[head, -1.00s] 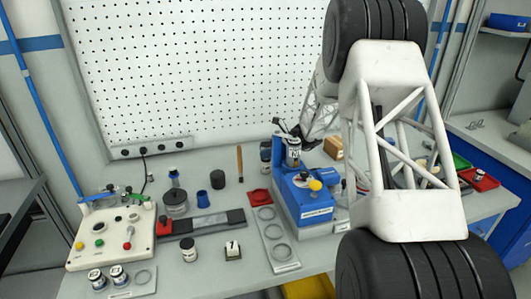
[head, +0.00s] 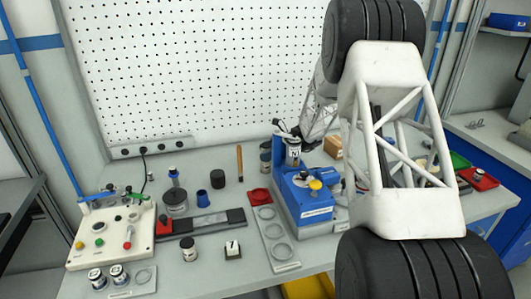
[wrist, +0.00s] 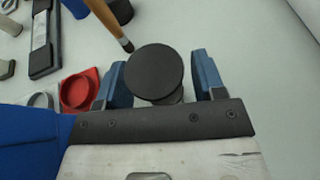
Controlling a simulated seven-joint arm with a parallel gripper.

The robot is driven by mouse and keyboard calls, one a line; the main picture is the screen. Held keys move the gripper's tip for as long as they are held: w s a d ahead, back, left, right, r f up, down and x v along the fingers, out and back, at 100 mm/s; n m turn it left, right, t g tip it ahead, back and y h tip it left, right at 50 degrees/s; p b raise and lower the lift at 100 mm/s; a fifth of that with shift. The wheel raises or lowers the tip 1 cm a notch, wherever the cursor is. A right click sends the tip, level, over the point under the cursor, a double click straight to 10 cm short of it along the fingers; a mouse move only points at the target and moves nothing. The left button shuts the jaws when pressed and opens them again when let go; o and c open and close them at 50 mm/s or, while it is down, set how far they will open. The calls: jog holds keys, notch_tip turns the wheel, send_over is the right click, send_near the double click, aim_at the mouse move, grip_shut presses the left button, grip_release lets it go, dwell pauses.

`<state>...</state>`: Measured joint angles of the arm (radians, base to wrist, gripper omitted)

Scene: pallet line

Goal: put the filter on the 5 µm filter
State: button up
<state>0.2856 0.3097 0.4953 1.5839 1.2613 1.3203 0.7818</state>
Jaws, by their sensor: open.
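In the wrist view my gripper (wrist: 158,60) is open. Its two blue fingers stand on either side of a round black-topped cylinder (wrist: 154,74), whose lower body is mostly hidden under the top. In the head view my gripper (head: 284,129) is small and partly hidden at the blue device. A labelled jar (head: 293,152) shows right there, and a dark-topped jar (head: 265,151) stands just left of it. Two labelled jars (head: 97,279) (head: 118,274) stand at the front left. The labels are too small to read, so I cannot tell which is the 5 µm filter.
The blue device (head: 303,202) stands close by my gripper, with a plate of rings (head: 279,250) and a red tray (head: 259,196) to its left. A wooden handle (wrist: 108,23) and a black cylinder (head: 217,180) are nearby. A control box (head: 111,240) stands at the left.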

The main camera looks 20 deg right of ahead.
jog(key=shift+r, duration=0.1)
jog(key=shift+d+r, duration=0.1)
jog(key=shift+d, duration=0.05)
jog(key=v, duration=1.1)
jog(key=shift+d, duration=0.35)
jog(key=shift+s, duration=0.1)
jog(key=shift+r, duration=0.1)
